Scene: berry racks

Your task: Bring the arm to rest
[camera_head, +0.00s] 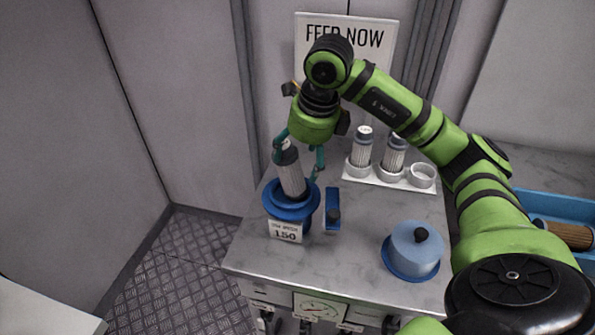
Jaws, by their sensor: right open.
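My right arm reaches in from the lower right in the head view. Its gripper (299,158) points down with its teal fingers on either side of the top of a grey ribbed cylinder (291,179). The gripper is open, and whether a finger touches the cylinder cannot be told. The cylinder stands slightly tilted in the picture in a round blue holder (292,212) with a white "150" label (285,231). My left gripper is not in view.
A white rack (400,182) at the back holds two similar cylinders (361,148) and one empty ring. A blue domed lid (416,245) with a black knob sits front right. A small blue lever block (333,212) stands beside the holder. A blue tray (555,207) is at right.

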